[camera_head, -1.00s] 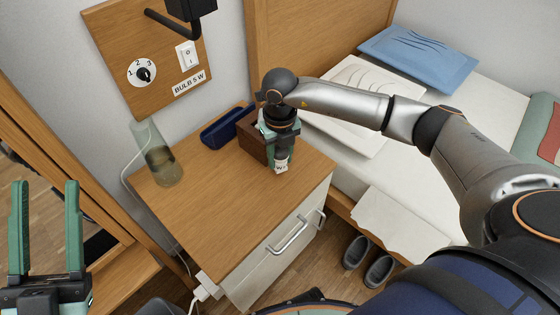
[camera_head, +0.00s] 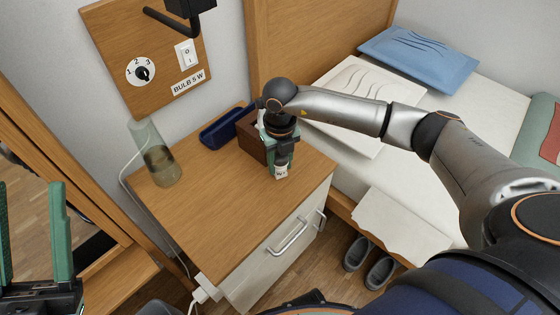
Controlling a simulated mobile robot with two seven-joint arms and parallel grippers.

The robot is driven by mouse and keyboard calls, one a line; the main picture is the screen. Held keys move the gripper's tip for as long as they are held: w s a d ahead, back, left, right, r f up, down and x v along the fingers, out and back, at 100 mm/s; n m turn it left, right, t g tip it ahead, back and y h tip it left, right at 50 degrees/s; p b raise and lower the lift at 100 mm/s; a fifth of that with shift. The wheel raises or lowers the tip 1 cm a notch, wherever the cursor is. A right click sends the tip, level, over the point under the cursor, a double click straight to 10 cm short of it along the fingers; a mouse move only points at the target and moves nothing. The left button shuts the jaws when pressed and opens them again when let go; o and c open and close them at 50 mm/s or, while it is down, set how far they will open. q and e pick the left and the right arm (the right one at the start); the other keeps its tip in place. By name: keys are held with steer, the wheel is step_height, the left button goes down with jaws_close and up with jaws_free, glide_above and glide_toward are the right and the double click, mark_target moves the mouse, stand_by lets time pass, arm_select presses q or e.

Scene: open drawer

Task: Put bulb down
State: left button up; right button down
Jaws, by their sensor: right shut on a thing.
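My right gripper (camera_head: 280,160) points down over the nightstand top (camera_head: 225,205), just in front of a brown wooden box (camera_head: 250,140). It is shut on the bulb (camera_head: 281,172), of which only a small white part with dark marks shows at the fingertips. The rest of the bulb is hidden by the gripper. I cannot tell whether the bulb touches the wood. My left gripper (camera_head: 32,190) is open and empty at the lower left, away from the nightstand.
A glass lamp (camera_head: 160,165) with a cable stands at the nightstand's left back. A dark blue case (camera_head: 222,128) lies by the wall. A switch board (camera_head: 150,65) hangs above. The nightstand's front is clear. A bed (camera_head: 470,100) stands right; shoes (camera_head: 378,270) are on the floor.

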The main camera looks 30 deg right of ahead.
steer(key=shift+f, duration=0.15)
steer(key=shift+c, duration=2.4)
jaws_free()
arm_select(q)
steer(key=shift+s+r+m+h, duration=0.3)
steer(key=shift+r+m+h, duration=0.1)
steer(key=shift+h, duration=0.1)
steer(key=shift+w, duration=0.1)
